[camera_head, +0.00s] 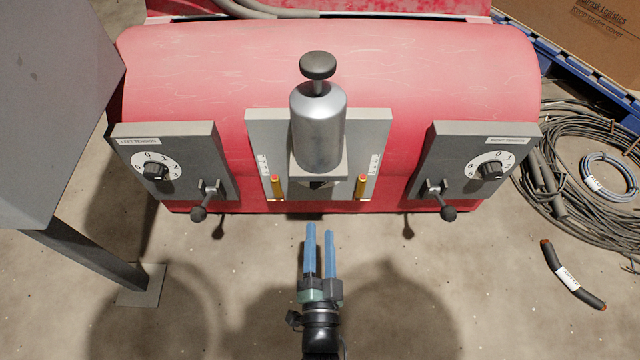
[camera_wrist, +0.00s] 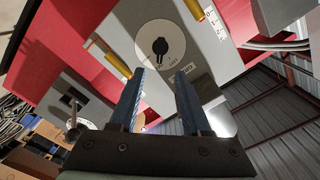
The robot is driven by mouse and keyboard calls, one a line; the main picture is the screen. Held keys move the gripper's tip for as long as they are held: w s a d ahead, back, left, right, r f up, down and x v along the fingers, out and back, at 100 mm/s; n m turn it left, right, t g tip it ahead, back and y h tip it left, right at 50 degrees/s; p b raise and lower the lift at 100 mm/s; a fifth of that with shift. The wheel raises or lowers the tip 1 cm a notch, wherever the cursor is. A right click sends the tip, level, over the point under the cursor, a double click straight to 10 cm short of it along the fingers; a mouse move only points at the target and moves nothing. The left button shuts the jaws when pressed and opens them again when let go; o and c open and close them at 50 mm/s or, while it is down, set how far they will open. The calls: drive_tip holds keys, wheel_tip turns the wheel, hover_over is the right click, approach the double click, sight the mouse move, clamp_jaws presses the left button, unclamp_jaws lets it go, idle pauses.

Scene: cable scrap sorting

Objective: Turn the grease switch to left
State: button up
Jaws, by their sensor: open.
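The grease switch (camera_wrist: 160,45) is a small black knob on a round white dial (camera_wrist: 147,38), on the grey central panel in the wrist view. Its narrow end points toward the bottom of that view; the dial markings are too small to read. In the head view the switch is hidden below the silver grease canister (camera_head: 318,130). My gripper (camera_head: 320,232) has blue fingers and is open and empty, in front of the central panel. In the wrist view the open fingers (camera_wrist: 160,73) point toward the dial, with the knob beyond and roughly between their tips.
Orange-tipped brass fittings (camera_head: 277,187) (camera_head: 361,187) flank the canister. Left (camera_head: 155,170) and right (camera_head: 490,172) tension dials have protruding black-knobbed levers (camera_head: 199,213) (camera_head: 448,213). A grey cabinet (camera_head: 50,110) stands at left; cables (camera_head: 565,150) lie at right. Floor around my gripper is clear.

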sight(320, 185)
drive_tip(key=w+b, duration=0.5)
drive_tip(key=w, duration=0.4)
drive_tip(key=shift+w+f+b, duration=0.15)
drive_tip(key=shift+w+b, duration=0.2)
drive_tip(key=shift+w+r+b, duration=0.2)
drive_tip(key=shift+w+b, duration=0.15)
drive_tip(key=shift+w, duration=0.45)
clamp_jaws()
